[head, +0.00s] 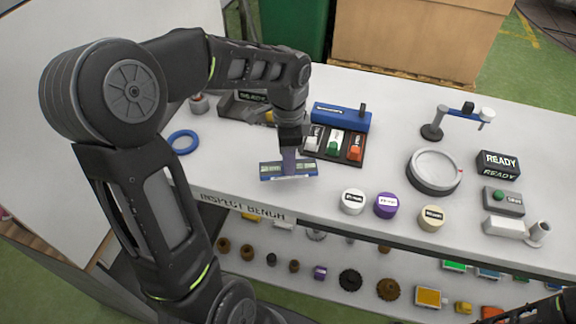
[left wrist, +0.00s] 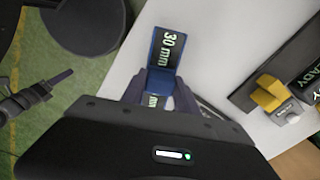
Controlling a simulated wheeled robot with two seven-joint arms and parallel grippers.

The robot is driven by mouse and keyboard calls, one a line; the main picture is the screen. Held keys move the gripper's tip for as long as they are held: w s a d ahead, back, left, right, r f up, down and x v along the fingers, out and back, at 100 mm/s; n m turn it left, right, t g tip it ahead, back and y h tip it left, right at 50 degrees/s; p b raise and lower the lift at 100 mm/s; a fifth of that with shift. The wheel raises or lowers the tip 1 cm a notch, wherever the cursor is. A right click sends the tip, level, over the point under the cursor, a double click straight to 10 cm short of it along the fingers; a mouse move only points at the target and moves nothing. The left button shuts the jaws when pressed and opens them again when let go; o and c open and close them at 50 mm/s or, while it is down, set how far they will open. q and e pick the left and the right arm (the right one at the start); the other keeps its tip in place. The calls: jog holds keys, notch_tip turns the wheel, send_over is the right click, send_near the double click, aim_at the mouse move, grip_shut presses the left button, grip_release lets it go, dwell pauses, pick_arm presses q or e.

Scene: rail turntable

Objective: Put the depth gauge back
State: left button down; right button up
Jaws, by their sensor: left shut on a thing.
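The depth gauge, as I take it, is a blue bar (head: 275,171) with dark label plates, in the head view just above the front edge of the bench. In the left wrist view the blue piece (left wrist: 165,52) reads "30 mm". My left gripper (head: 289,158) is shut on its middle, and its fingers also show around the piece in the left wrist view (left wrist: 162,92). The fingers hide part of the label. I cannot tell whether the bar touches the bench. My right gripper is not in view; only a dark part of my right arm shows at the lower right.
A dark "READY" tray (head: 232,106) stands behind my left gripper, near a blue ring (head: 183,142). A blue block (head: 341,117) and a tray of coloured switches (head: 335,143) are to the right. Labelled round pots (head: 353,201) line the front edge. A round turntable (head: 434,170) stands further right.

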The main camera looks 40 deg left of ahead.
pick_arm(q)
jog(key=shift+f, duration=1.7)
jog(key=shift+f, duration=0.1)
jog(key=shift+f, duration=0.15)
jog(key=c, duration=0.9)
grip_release()
notch_tip(320, 180, up, 12)
jog(key=shift+r, duration=0.25)
